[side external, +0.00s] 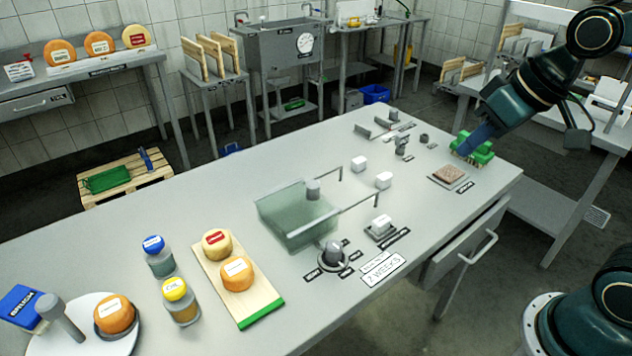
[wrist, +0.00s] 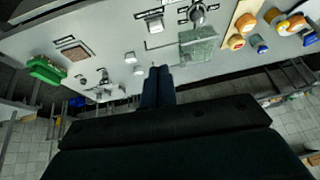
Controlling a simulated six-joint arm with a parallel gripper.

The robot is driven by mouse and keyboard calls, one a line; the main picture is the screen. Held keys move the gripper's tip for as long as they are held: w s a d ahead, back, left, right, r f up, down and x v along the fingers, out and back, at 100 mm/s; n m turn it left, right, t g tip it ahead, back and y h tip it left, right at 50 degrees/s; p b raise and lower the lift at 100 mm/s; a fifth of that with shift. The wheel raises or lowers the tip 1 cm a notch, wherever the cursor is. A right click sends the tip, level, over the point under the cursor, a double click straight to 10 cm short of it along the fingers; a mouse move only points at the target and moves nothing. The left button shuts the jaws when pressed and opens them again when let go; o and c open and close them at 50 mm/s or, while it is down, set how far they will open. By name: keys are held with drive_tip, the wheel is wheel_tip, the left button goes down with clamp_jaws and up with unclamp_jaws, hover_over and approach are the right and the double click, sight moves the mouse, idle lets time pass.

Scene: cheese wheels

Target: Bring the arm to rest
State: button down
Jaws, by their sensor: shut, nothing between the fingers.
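My gripper (side external: 466,150) is at the upper right in the side external view, on the end of my dark green arm. Its blue fingers overlap the green brush (side external: 484,152) in that picture. In the wrist view my gripper (wrist: 160,70) points over the table with its fingers together and nothing between them. There the brush (wrist: 47,69) lies well to the left, apart from the fingers.
The grey table (side external: 215,190) carries a glass tank (side external: 290,222), a knob (side external: 333,254), white blocks, a board (side external: 238,282) with two cheeses, two jars and a white plate (side external: 70,340) with a cheese. An open drawer (side external: 465,245) juts from its front. The table's back left is clear.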

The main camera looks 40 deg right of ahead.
drive_tip(key=s+d+h, duration=0.1)
drive_tip(key=s, duration=0.8)
